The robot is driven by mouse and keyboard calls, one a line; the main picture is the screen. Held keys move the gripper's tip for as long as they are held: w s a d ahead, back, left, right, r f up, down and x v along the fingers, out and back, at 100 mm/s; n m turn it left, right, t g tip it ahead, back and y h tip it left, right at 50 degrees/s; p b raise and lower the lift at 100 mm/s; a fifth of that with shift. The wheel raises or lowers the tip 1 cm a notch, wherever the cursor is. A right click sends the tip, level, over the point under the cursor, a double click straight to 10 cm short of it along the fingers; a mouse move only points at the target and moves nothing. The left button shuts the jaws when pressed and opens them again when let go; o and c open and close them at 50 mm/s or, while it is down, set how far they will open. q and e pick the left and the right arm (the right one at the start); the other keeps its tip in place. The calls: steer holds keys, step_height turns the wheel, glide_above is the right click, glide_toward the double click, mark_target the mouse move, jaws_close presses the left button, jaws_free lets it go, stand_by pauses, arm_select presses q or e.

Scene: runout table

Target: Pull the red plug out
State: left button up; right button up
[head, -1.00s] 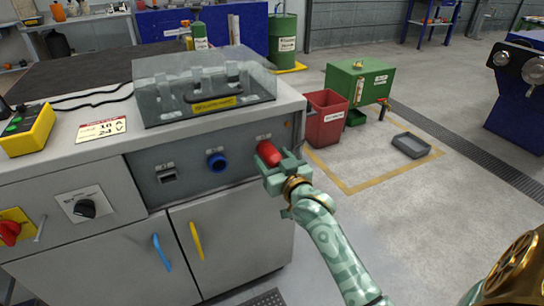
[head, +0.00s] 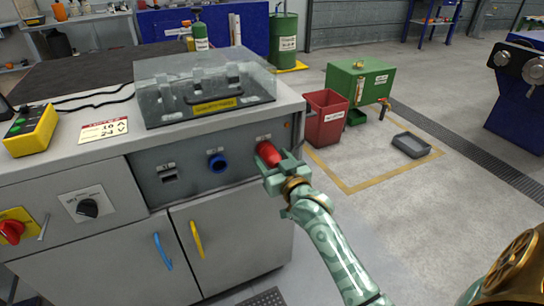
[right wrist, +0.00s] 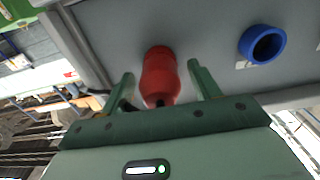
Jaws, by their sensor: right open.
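The red plug (head: 268,153) sits in the right end of the grey socket panel on the front of the bench. It also shows in the right wrist view (right wrist: 160,76), its far end against the panel. My right gripper (head: 279,163) is at the plug. In the right wrist view its two fingers (right wrist: 162,84) stand open on either side of the plug, with a gap on both sides. My left gripper is not in view.
A blue round socket (head: 217,162) is left of the plug on the panel (head: 190,185). A clear cover (head: 205,90) stands on the bench top. A red bin (head: 326,118) stands on the floor to the right.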

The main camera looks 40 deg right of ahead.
arm_select(q)
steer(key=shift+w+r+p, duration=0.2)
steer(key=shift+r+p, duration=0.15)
steer(key=shift+p, duration=0.05)
stand_by(0.4)
